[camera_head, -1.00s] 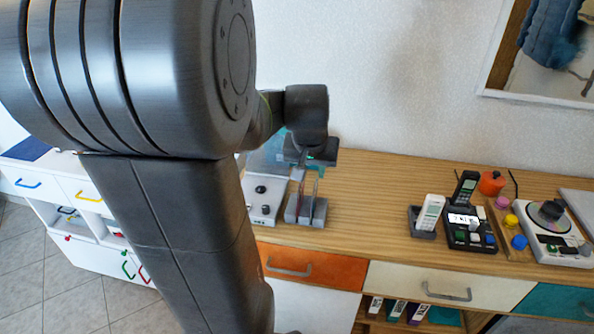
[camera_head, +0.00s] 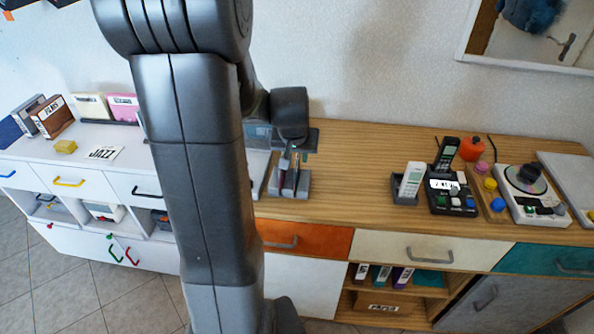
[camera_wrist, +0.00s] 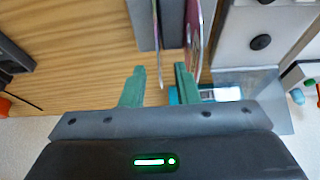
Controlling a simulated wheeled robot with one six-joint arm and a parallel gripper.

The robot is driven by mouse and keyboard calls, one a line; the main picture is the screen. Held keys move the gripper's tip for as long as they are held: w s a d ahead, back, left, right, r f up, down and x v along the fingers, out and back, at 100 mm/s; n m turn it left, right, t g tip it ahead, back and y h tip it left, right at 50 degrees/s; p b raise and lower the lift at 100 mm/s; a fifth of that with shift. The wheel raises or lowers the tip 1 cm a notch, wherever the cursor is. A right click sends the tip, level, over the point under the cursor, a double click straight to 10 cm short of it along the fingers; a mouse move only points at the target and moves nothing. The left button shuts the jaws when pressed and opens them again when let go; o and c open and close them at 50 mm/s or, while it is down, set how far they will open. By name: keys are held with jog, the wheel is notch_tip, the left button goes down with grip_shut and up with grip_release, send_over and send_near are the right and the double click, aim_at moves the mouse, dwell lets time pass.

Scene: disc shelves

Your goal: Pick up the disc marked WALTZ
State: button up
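A small grey rack (camera_head: 274,184) stands on the wooden counter, holding thin discs upright. In the wrist view the rack (camera_wrist: 146,22) is at the top middle. One thin disc (camera_wrist: 159,50) is seen edge-on between my fingers, with gaps visible on both sides. A second, pinkish disc (camera_wrist: 194,38) stands just outside my right finger. I cannot read WALTZ on either disc. My gripper (camera_wrist: 160,78) has green fingers, held apart and not closed on anything. In the head view my gripper (camera_head: 296,158) is just above the rack, partly hidden by my wrist.
A white-topped device (camera_wrist: 258,40) stands close beside the rack. Right along the counter are a remote in a holder (camera_head: 411,180), a black device with a display (camera_head: 452,199) and a disc player (camera_head: 540,200). Between rack and remote the counter (camera_head: 350,170) is clear.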

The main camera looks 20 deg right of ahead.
aim_at(298, 163)
jog(key=shift+x, duration=2.15)
grip_shut()
